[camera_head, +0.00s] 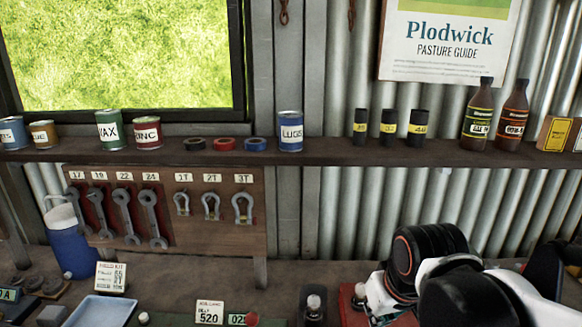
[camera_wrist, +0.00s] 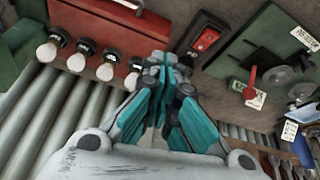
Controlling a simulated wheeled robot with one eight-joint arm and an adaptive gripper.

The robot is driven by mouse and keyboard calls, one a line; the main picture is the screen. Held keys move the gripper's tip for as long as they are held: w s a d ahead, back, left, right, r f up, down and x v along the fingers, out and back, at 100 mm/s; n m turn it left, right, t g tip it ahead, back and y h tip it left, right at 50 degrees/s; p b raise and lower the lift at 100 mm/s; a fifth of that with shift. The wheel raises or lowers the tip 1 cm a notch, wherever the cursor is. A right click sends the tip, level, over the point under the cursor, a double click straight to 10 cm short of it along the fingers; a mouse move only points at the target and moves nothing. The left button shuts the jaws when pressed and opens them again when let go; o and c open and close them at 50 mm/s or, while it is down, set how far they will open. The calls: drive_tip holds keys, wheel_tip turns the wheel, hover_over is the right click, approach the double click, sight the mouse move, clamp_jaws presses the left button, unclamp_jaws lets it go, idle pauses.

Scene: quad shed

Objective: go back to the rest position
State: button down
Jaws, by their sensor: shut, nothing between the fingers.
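My gripper (camera_wrist: 163,80) shows in the wrist view with its teal fingers closed together and nothing between them. It is above the workbench, near a red box (camera_wrist: 95,35) and a small red-and-black switch-like item (camera_wrist: 206,40). In the head view my white and black arm is folded at the lower right, in front of the shelf and corrugated wall. The gripper's fingers cannot be made out there.
A wooden shelf (camera_head: 330,152) with cans, tape rolls and bottles runs along the wall. Wrenches and shackles hang on a board (camera_head: 218,240) below it. A blue jug (camera_head: 72,245) and a tray (camera_head: 100,312) stand on the bench at left.

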drive_tip(key=s+d+m+t+b, duration=0.1)
drive_tip(key=s+d+t+b, duration=0.1)
drive_tip(key=s, duration=0.4)
drive_tip(key=shift+d+f+m+t, duration=0.15)
drive_tip(key=shift+d+m+t, duration=0.25)
drive_tip(key=shift+d, duration=0.4)
